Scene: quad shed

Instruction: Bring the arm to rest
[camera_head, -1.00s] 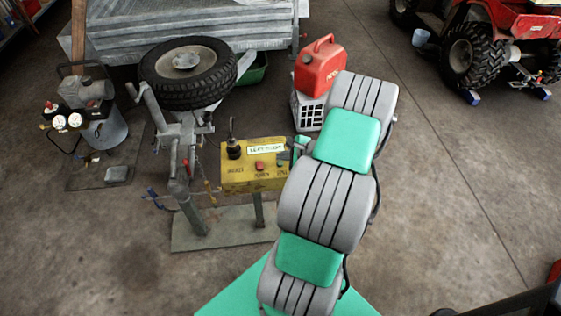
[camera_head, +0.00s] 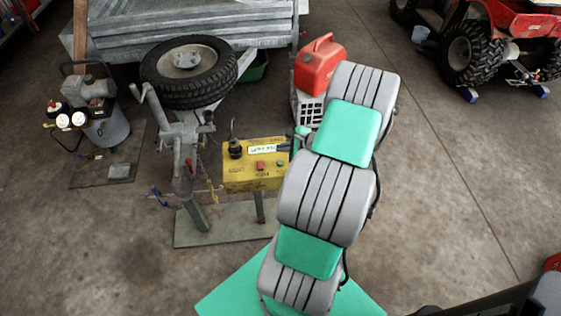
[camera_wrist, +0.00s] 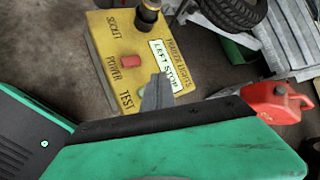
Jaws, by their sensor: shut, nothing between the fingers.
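My arm (camera_head: 325,198), grey and green, rises from the bottom centre of the head view and bends over the floor beside a yellow control box (camera_head: 256,178). In the wrist view my gripper (camera_wrist: 157,93) shows as grey fingertips, shut and empty, in front of the yellow box (camera_wrist: 115,45). The fingertips overlap the lower part of its LEFT STOP label (camera_wrist: 166,66), close to the red button (camera_wrist: 131,61) and the TEST lettering. I cannot tell whether they touch the box. In the head view my forearm hides most of the gripper.
The box stands on a post beside a trailer hitch stand with a spare wheel (camera_head: 188,72). A compressor (camera_head: 88,100) is at left, a red quad (camera_head: 490,40) at right. Floor right of my arm is clear.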

